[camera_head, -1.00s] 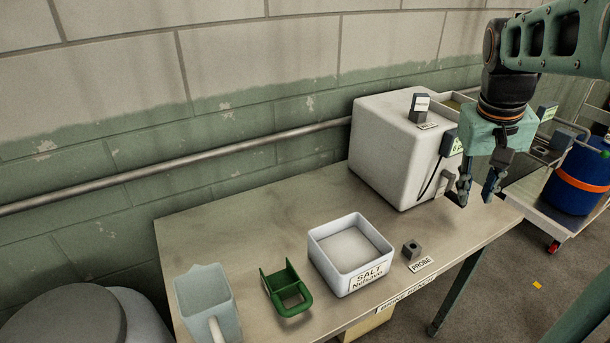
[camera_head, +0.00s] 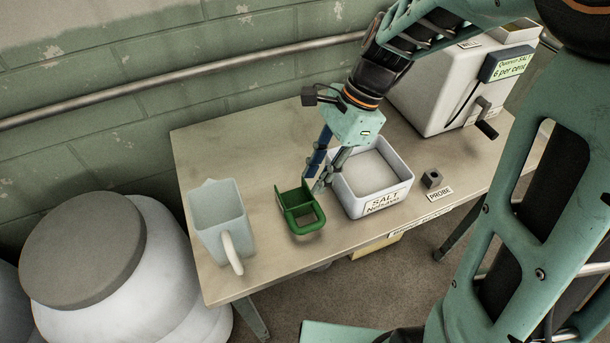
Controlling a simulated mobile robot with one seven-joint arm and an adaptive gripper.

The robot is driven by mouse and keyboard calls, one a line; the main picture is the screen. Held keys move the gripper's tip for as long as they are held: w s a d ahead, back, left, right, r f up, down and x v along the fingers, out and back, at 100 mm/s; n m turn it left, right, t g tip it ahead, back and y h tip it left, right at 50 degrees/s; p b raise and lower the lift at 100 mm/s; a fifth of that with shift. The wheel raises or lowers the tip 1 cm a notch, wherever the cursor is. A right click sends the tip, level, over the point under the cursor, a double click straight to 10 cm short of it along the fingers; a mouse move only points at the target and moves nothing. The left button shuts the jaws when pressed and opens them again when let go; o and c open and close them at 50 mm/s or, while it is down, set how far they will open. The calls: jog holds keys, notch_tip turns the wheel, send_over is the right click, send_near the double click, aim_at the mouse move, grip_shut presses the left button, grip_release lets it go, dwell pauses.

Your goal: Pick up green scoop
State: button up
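The green scoop (camera_head: 303,213) lies on the table, between a pale jug on its left and the white salt bin on its right. Its looped end faces the table's front edge. My gripper (camera_head: 317,184) points down just behind and to the right of the scoop, between it and the salt bin. Its two fingers look slightly apart with nothing visible between them. Whether a fingertip touches the scoop, I cannot tell. The salt bin (camera_head: 396,189) is open, labelled SALT, and holds white salt; my gripper partly overlaps its left corner.
The pale jug (camera_head: 220,215) with a white handle stands at the table's left end. A small probe block (camera_head: 431,178) sits right of the bin. A white machine (camera_head: 440,85) with a crank stands at the back right. The table (camera_head: 235,150) is clear at the back left.

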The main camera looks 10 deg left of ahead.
aim_at(302, 205)
jog(key=b+x, duration=0.1)
jog(key=x, duration=0.8)
jog(key=shift+s+f, duration=0.25)
jog(key=shift+f, duration=0.05)
grip_shut()
